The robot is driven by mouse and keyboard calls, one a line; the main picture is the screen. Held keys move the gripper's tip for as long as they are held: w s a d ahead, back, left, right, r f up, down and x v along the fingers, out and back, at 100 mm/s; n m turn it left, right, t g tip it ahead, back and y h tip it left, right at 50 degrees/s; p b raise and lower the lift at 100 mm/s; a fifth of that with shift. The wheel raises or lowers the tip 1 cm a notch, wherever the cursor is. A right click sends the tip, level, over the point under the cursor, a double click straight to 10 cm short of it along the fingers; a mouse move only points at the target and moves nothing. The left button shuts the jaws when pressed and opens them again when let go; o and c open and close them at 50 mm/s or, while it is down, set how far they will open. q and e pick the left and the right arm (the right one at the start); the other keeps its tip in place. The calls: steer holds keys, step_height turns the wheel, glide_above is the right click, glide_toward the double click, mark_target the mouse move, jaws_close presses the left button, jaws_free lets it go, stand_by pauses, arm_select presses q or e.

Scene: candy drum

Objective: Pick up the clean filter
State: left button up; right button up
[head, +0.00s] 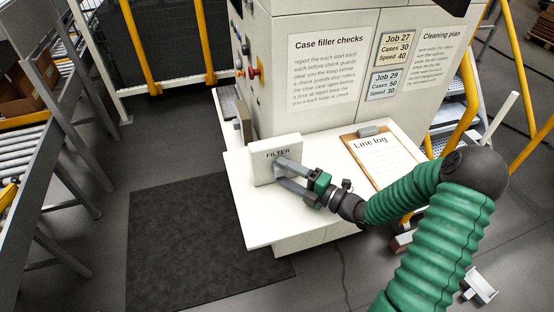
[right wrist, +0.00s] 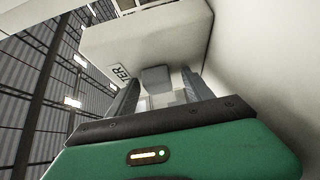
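The filter (head: 263,166) is a white block with "FILTER" printed on its front face. It stands upright on the white shelf (head: 262,218), near its left edge. The filter also fills the upper part of the right wrist view (right wrist: 150,42), where a grey tab (right wrist: 155,77) sticks out from its face. My right gripper (head: 279,173) is at the filter's front. Its two fingers are apart, one on each side of the tab, with a gap seen beside it. The fingertips partly hide the filter's lower right face in the head view. My left gripper is not in view.
A clipboard marked "Line log" (head: 382,158) lies on the shelf to the right. The cabinet with printed signs (head: 330,72) rises behind the shelf. A dark mat (head: 190,240) lies on the floor at left, beside a roller conveyor (head: 22,148). Yellow rails stand around.

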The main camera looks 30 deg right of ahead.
steer(key=shift+d, duration=0.15)
steer(key=shift+c, duration=1)
steer(key=shift+s+a+r, duration=0.15)
steer(key=shift+a, duration=0.35)
jaws_close()
steer(key=shift+d, duration=0.1)
